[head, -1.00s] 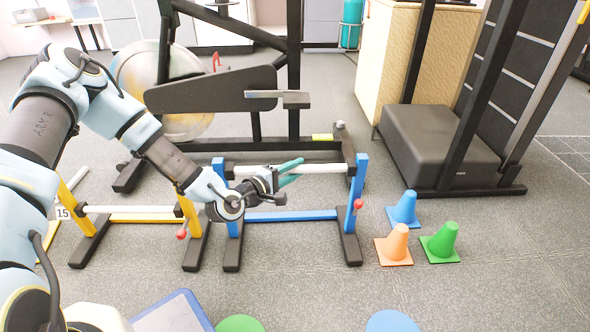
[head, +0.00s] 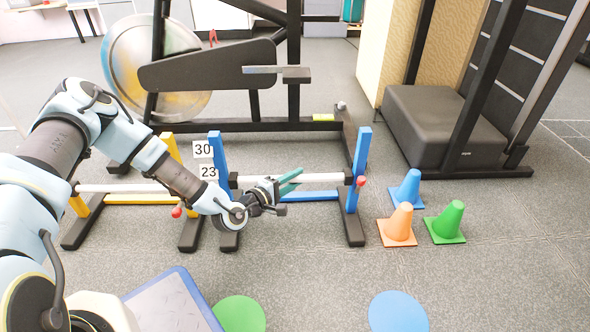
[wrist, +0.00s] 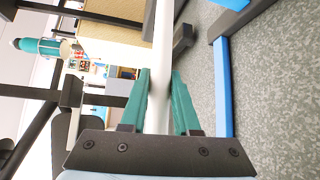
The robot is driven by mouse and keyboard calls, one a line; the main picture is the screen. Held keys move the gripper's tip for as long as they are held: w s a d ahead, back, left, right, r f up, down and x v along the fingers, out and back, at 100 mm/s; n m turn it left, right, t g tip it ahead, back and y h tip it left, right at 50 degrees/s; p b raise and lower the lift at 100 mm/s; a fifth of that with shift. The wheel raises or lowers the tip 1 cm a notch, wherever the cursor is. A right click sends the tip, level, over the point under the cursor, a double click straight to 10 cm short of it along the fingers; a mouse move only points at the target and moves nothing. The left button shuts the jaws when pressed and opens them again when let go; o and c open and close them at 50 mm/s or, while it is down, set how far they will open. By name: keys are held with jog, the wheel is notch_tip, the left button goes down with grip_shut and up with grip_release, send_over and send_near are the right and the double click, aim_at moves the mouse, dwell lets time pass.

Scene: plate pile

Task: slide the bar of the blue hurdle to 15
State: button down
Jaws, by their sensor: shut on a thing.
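The blue hurdle (head: 360,150) stands upright on the floor in the head view. Its white bar (head: 322,178) spans the posts, a little below the 23 label (head: 208,171), with the 30 label (head: 203,149) above that. No 15 label shows on this hurdle; my arm covers part of its left side. My gripper (head: 290,181) is shut on the bar near its middle. In the wrist view the bar (wrist: 161,60) passes between the teal fingers. A red knob (head: 361,181) sits on the right post near bar height.
A yellow hurdle (head: 171,148) with a white bar stands just left. Blue (head: 408,186), orange (head: 399,222) and green (head: 446,220) cones stand at the right. An exercise machine (head: 207,72) is close behind. Flat blue (head: 397,311) and green (head: 240,313) discs lie in front.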

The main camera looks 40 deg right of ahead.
jog(key=shift+f+b, duration=0.45)
jog(key=shift+f, duration=1.2)
jog(key=c, duration=0.7)
grip_release()
jog(key=shift+o, duration=0.2)
jog(key=s+a+r+p, duration=0.1)
jog(key=a+p, duration=0.3)
jog(key=a, duration=0.6)
jog(key=shift+a+r+p, duration=0.3)
jog(key=shift+a+r, duration=0.05)
